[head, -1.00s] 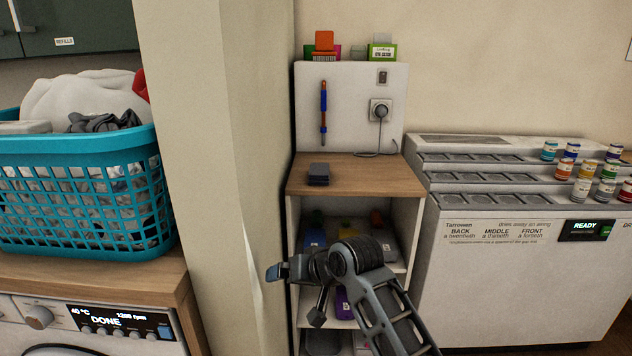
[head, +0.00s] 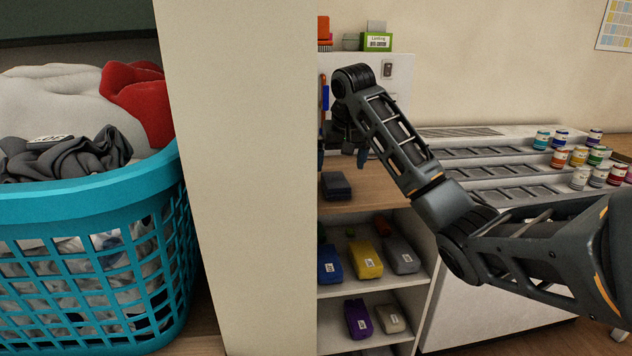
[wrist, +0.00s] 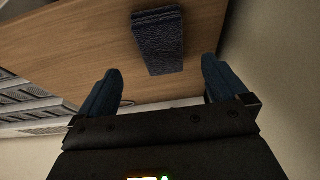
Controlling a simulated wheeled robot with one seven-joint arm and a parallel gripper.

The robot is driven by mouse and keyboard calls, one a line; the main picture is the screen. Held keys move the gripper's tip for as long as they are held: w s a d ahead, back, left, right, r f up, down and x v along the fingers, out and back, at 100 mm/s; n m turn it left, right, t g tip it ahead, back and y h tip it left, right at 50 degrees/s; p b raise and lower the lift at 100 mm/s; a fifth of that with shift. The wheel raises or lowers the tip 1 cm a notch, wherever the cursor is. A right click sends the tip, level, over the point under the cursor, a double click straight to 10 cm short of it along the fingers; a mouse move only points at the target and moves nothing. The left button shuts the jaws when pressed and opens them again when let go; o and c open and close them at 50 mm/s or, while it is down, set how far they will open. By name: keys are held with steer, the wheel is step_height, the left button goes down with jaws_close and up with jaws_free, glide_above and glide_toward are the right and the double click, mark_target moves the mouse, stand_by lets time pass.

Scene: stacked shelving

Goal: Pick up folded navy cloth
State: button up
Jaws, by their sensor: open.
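The folded navy cloth (head: 336,186) is a small dark block lying on the wooden top of the shelf unit (head: 375,198). In the wrist view the folded navy cloth (wrist: 159,40) lies on the wood, ahead of and roughly between my fingertips. My gripper (head: 342,157) points down above the cloth in the head view, and part of it is hidden by the pillar and my arm. In the wrist view my gripper (wrist: 162,82) has its two blue fingers wide apart with nothing between them. The cloth is apart from both fingers.
A beige pillar (head: 240,150) stands close to the left of the shelf unit. A blue laundry basket (head: 90,215) is left of it. Lower shelves hold blue, yellow (head: 366,259), grey and purple packs. A white stepped cabinet with several jars stands right.

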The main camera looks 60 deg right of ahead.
mark_target(336, 180)
steer(key=shift+w+d+f, duration=0.1)
steer(key=shift+d+f, duration=0.1)
steer(key=shift+d, duration=0.1)
steer(key=shift+a+x, duration=0.1)
steer(key=shift+x, duration=1.6)
steer(key=shift+a+x, duration=0.15)
steer(key=shift+x, duration=1.6)
steer(key=shift+w, duration=0.1)
steer(key=c, duration=1.1)
steer(key=shift+o, duration=0.2)
step_height(336, 180, up, 4)
steer(key=shift+r, duration=0.15)
steer(key=s+d+r, duration=0.4)
steer(key=d+r, duration=0.2)
steer(key=d, duration=0.5)
steer(key=shift+r+b, duration=0.3)
steer(key=shift+s, duration=0.1)
